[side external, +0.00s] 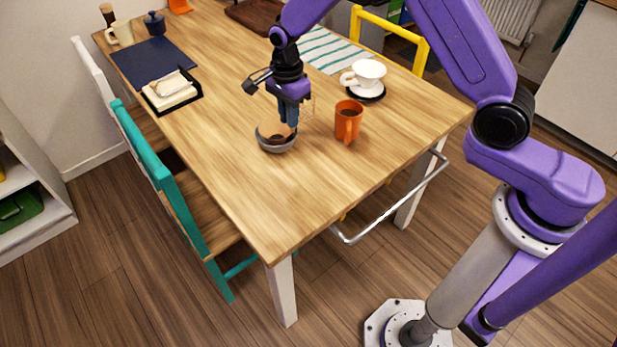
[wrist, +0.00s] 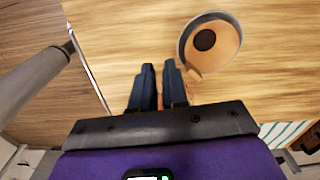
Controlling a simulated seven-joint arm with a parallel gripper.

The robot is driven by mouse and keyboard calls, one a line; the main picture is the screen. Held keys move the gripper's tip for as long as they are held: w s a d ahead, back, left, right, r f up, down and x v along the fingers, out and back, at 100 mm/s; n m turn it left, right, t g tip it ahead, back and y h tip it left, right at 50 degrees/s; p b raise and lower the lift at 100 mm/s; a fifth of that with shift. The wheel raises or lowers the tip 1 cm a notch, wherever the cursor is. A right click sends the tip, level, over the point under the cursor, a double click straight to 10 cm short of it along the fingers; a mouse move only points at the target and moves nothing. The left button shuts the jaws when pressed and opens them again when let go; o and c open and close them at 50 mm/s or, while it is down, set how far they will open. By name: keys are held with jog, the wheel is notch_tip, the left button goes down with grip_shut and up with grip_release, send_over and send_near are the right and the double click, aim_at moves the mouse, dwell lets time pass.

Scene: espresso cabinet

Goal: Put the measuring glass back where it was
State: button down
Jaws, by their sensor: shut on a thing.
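My gripper (side external: 288,118) points down over the table, just behind a small grey bowl (side external: 277,147). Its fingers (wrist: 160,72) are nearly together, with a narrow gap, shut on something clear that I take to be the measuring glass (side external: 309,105). Only a faint pale outline of the glass shows beside the fingers in the side view; its full shape and tilt cannot be made out. The bowl has a tan inside with a dark patch, and in the wrist view (wrist: 184,45) it is up and right of the fingertips. I cannot tell whether the glass touches it.
An orange mug (side external: 348,122) with dark contents stands close right of my gripper. A white cup (side external: 367,72) on a dark saucer (side external: 372,97) is behind it. A black tray (side external: 190,103) and dark mat (side external: 140,65) lie left. The table's front is clear.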

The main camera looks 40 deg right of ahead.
jog(key=s+a+n, duration=0.2)
jog(key=s+a, duration=0.3)
jog(key=s, duration=0.4)
jog(key=shift+w+d+f, duration=0.1)
jog(key=shift+w+f, duration=0.05)
jog(key=shift+f, duration=2)
jog(key=shift+w+d+f, duration=0.1)
jog(key=shift+w+f, duration=0.05)
jog(key=shift+f, duration=2)
jog(key=shift+w+d+f, duration=0.1)
jog(key=shift+w+f, duration=0.05)
jog(key=shift+f, duration=2)
jog(key=shift+f, duration=0.1)
jog(key=c, duration=1.1)
grip_release()
jog(key=shift+c, duration=0.2)
notch_tip(320, 180, up, 12)
